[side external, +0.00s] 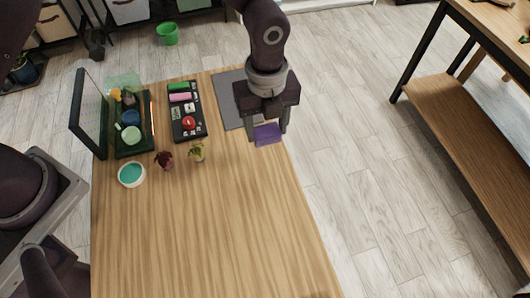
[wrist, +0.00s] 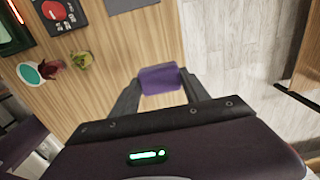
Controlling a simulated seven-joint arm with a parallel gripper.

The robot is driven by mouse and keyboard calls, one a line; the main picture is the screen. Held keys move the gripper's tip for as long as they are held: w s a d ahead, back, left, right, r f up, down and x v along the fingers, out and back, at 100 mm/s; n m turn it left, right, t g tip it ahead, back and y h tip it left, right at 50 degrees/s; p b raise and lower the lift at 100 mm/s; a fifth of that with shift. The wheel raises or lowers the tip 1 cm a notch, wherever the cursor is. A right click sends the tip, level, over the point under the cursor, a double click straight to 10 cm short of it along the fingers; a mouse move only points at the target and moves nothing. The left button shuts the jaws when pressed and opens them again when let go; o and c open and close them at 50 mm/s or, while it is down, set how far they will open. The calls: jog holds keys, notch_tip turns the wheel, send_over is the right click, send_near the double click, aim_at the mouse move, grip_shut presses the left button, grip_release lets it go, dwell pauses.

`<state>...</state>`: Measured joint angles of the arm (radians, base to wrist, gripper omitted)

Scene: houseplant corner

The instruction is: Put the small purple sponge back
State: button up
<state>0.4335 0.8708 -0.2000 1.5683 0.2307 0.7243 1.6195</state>
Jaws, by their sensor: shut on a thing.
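The small purple sponge (side external: 267,134) is held between the fingers of my gripper (side external: 268,137), near the right edge of the wooden table. In the wrist view the sponge (wrist: 159,79) sits between the two fingertips of my gripper (wrist: 161,82), with table and a strip of pale floor behind it. My gripper is shut on it. I cannot tell how high it is above the table. A black tray (side external: 203,129) with a green block, a pink block and a red round thing lies to the left. A grey mat (side external: 226,97) lies behind and left of my gripper.
A dark green open case (side external: 121,153) with several items stands at the table's left. A white bowl with teal inside (side external: 132,174) and two small plants, one dark red (side external: 165,160) and one green (side external: 197,152), stand in front. The table's near part is clear.

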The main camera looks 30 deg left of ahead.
notch_tip(320, 180, down, 9)
jog(key=shift+f, duration=0.1)
jog(key=o, duration=1.3)
jog(key=shift+f, duration=0.1)
